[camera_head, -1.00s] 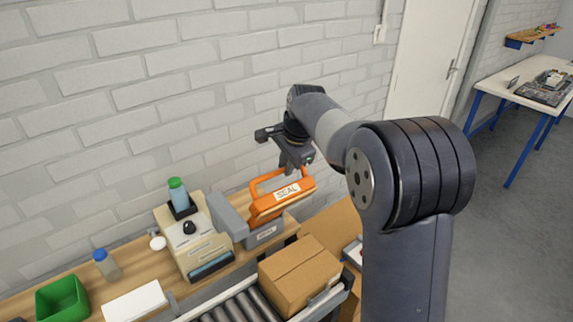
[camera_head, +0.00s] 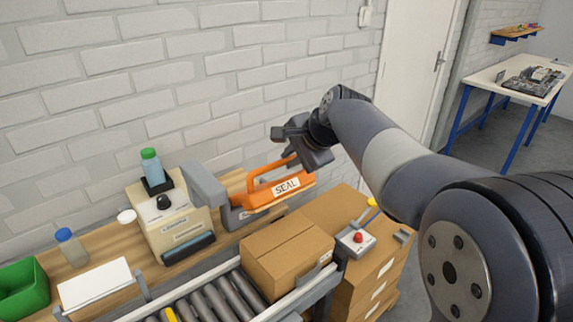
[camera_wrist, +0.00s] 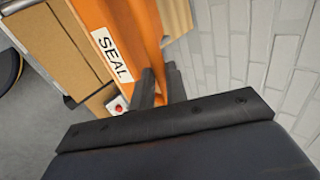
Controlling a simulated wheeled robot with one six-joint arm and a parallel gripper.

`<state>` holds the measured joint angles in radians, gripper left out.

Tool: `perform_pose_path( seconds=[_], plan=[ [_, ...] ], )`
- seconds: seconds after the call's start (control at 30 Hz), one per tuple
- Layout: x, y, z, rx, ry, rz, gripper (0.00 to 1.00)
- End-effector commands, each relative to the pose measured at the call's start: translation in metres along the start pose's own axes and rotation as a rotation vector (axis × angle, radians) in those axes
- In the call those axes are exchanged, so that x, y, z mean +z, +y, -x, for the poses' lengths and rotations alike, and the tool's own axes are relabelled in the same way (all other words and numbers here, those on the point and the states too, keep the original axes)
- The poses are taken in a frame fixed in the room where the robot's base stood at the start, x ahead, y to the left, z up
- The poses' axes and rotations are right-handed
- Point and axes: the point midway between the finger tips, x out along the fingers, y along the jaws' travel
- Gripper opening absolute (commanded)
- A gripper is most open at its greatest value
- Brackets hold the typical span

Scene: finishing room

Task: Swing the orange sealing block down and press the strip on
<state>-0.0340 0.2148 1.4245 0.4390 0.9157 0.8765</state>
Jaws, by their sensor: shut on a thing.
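The orange sealing block (camera_head: 278,191) carries a white SEAL label and a looped handle. It hangs at the end of a grey arm (camera_head: 207,186) beside a cream machine (camera_head: 172,225), over the bench behind the cardboard box. My gripper (camera_head: 293,165) is at the block's handle from above and shut on it. In the wrist view the block (camera_wrist: 133,30) runs past the dark fingers (camera_wrist: 152,88). The fingers hide part of the handle. The gap under the block is hard to judge. I cannot make out the strip.
A cardboard box (camera_head: 285,258) stands in front of the block on the roller conveyor (camera_head: 220,300). A small grey box with a red button (camera_head: 357,239) is to its right, on stacked cartons. A green bin (camera_head: 22,290), a bottle (camera_head: 70,248) and white sheet (camera_head: 95,284) are at left.

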Motion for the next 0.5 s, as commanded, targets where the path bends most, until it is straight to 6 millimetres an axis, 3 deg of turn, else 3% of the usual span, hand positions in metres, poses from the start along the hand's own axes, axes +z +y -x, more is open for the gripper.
perform_pose_path(
  seconds=[0.03,0.5],
  plan=[
    [-0.001,0.012,-0.006,-0.022,0.003,-0.002,0.00],
    [0.000,0.061,-0.012,-0.214,0.004,-0.012,0.00]
  ],
)
